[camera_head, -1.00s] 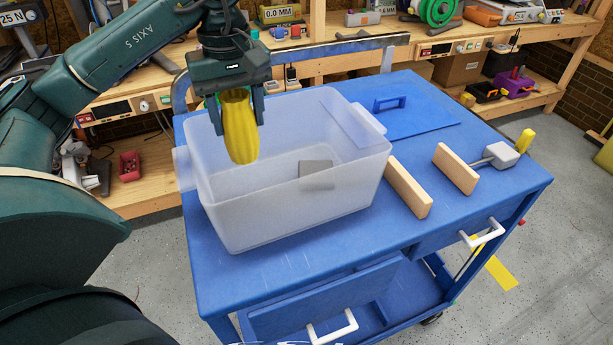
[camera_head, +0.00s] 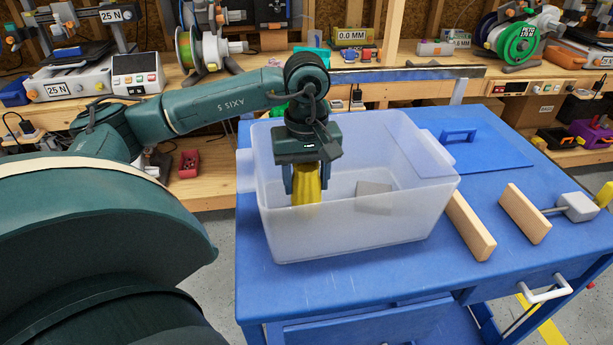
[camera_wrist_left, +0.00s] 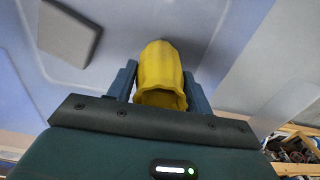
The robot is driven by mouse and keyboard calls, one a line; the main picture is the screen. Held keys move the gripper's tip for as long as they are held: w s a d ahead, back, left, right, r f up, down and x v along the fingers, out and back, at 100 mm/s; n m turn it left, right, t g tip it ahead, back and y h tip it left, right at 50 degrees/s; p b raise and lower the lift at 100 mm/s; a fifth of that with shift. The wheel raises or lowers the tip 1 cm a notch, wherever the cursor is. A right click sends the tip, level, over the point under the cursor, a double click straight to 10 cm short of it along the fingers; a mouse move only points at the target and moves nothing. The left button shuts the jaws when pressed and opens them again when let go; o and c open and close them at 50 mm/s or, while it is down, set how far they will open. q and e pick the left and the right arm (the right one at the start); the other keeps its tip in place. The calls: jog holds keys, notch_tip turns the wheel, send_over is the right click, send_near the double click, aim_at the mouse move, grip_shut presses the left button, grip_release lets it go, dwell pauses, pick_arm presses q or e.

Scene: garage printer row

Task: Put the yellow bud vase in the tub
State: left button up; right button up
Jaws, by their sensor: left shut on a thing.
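The yellow bud vase (camera_head: 307,186) is held pointing down between the fingers of my left gripper (camera_head: 305,182), inside the tub's opening. The tub (camera_head: 350,238) is a translucent white box on the blue cart. The vase's lower part is behind or within the tub's front wall, and I cannot tell whether it touches the floor. In the left wrist view the vase (camera_wrist_left: 160,75) sits between both fingers (camera_wrist_left: 160,88), with the tub's pale inside around it. My right gripper is not in view.
A grey block (camera_head: 374,197) lies in the tub. To the right on the cart (camera_head: 400,268) are two wooden blocks (camera_head: 470,226) (camera_head: 525,213), a mallet-like tool (camera_head: 577,207) and a blue panel with a handle (camera_head: 480,150). A workbench with equipment stands behind.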

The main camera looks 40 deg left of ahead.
pick_arm(q)
jog(key=shift+f, duration=0.1)
jog(key=o, duration=1)
notch_tip(320, 180, up, 12)
jog(key=shift+r+p, duration=0.15)
jog(key=shift+p, duration=0.6)
